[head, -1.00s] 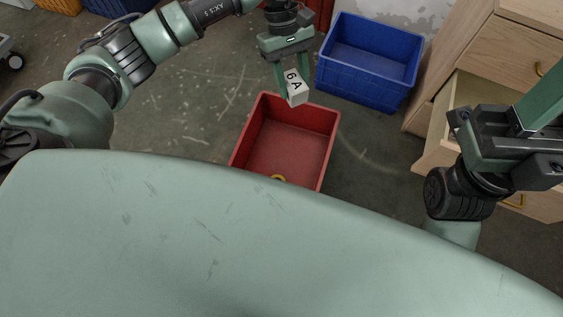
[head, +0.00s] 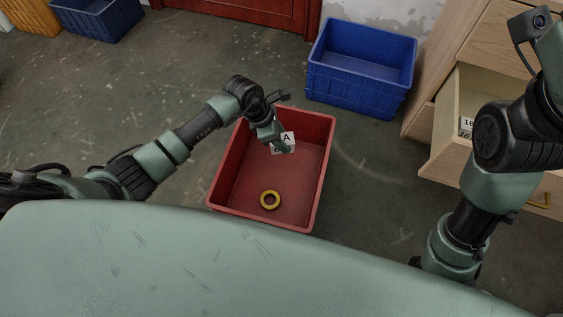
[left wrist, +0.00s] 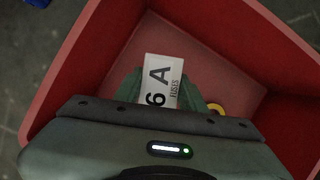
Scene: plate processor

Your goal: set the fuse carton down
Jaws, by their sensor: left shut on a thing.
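The fuse carton (head: 288,138) is a small white box with "6 A" and "FUSES" printed on it. My left gripper (head: 284,149) is shut on it, and one finger hides part of it in the head view. The left wrist view shows the carton (left wrist: 163,78) between the green fingers (left wrist: 160,97), above the red bin (left wrist: 262,45). In the head view carton and gripper are inside the outline of the red bin (head: 322,180), towards its far end. I cannot tell whether the carton touches the floor of the bin. My right gripper is out of view.
A yellow ring (head: 263,200) lies in the near part of the red bin. A blue bin (head: 360,88) stands behind it. At right, an open drawer (head: 446,151) of a wooden cabinet holds a white box marked "16" (head: 467,125). The bin floor around the ring is clear.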

